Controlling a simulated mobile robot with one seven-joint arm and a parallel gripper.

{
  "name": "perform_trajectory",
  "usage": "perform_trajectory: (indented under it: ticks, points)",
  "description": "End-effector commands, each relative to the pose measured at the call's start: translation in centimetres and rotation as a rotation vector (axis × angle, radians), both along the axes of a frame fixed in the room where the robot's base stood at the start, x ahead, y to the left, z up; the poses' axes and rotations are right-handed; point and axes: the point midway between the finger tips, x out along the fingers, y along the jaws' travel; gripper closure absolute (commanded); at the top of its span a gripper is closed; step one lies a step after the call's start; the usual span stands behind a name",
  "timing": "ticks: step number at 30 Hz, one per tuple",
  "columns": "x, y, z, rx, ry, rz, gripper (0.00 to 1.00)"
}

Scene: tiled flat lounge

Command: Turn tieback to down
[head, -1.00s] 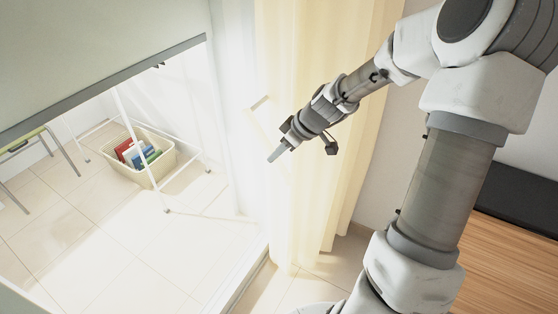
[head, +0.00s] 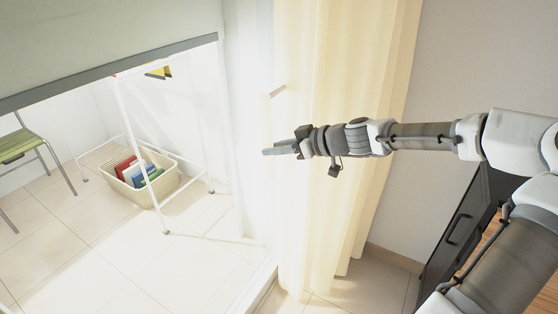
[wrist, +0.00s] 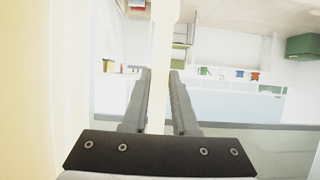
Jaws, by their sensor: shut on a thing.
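The tieback is a pale, narrow bar beside the cream curtain. Its upper end (head: 277,91) shows in the head view, washed out by bright light. My gripper (head: 267,151) reaches in from the right, lying nearly level across the front of the curtain (head: 345,60). In the wrist view my gripper (wrist: 160,82) has its two fingers close on either side of a pale upright strip (wrist: 161,50), which seems to be the tieback. It is shut on this strip. The strip's lower part is hidden behind the gripper, and glare blurs its outline in the head view.
A white rack (head: 122,105) and a cream basket (head: 172,186) with several coloured items stand on the tiled floor at left. A green chair (head: 18,146) is at the far left. A dark cabinet (head: 455,232) stands below my arm at right.

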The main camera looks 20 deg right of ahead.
Motion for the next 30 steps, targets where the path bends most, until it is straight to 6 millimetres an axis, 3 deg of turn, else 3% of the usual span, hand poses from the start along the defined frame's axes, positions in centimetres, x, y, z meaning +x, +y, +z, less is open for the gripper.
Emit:
perform_trajectory:
  ticks: [22,23,24,27,30]
  points:
    - [0.79,0.41,0.12,0.039,-0.054,-0.003,1.0]
    - [0.79,0.41,0.13,0.039,-0.054,-0.003,0.7]
    - [0.78,0.44,0.12,0.039,-0.054,-0.003,0.62]
    - [0.73,0.44,0.04,0.038,-0.052,-0.001,0.44]
    - [0.69,0.45,-0.01,0.038,-0.052,-0.001,0.43]
